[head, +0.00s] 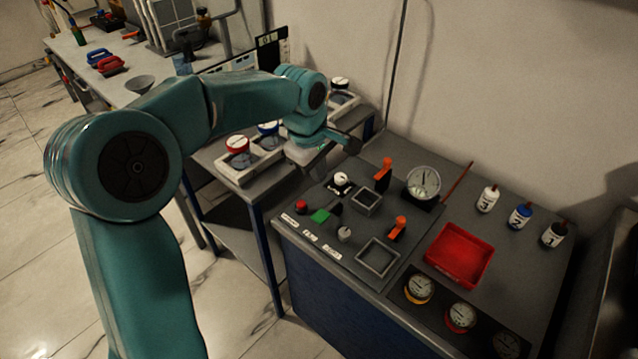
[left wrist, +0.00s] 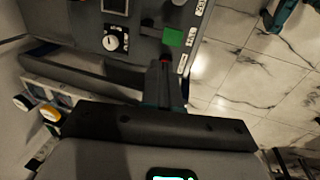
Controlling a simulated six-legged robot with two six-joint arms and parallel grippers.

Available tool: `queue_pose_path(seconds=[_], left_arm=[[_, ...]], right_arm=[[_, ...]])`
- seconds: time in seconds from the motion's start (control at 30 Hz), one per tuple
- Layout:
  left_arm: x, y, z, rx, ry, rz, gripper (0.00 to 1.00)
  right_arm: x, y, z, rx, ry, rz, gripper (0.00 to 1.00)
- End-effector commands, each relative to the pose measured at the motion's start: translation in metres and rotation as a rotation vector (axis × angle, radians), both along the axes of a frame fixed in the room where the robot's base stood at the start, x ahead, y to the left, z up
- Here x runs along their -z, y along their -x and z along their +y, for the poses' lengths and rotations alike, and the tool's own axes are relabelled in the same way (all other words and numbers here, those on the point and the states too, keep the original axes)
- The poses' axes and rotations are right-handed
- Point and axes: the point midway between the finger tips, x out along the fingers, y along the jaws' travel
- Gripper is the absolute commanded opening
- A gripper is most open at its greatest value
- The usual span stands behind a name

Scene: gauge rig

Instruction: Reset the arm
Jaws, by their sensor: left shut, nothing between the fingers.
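My left arm (head: 220,100) is teal and comes in from the left in the head view. My left gripper (head: 335,150) is over the gap between the side bench and the left edge of the gauge rig (head: 300,250). It is shut and empty. In the left wrist view its dark body (left wrist: 160,130) fills the lower part, with the rig panel and a black-and-white dial (left wrist: 112,40) beyond it. The right gripper is not in view.
The rig carries orange levers (head: 397,228), a large gauge (head: 424,180), a red tray (head: 460,255), several small gauges (head: 419,289) and numbered bottles (head: 488,198). A rack with red and blue capped jars (head: 237,146) stands close to my forearm. The floor in front is clear.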

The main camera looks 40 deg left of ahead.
Motion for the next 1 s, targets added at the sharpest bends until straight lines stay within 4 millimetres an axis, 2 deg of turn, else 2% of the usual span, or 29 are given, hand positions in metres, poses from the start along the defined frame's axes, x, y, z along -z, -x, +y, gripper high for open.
queue_pose_path(seconds=[0.1, 0.2, 1.0], left_arm=[[-0.0116, -0.0001, 0.0000, 0.000, 0.000, -0.001, 0.00], [-0.0147, 0.0001, -0.0004, 0.000, 0.000, -0.001, 0.00], [-0.0147, 0.0021, -0.0015, 0.000, 0.000, 0.000, 0.00]], right_arm=[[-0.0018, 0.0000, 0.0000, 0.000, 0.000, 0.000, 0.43], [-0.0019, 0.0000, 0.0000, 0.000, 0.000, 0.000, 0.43], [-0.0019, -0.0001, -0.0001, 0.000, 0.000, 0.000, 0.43]])
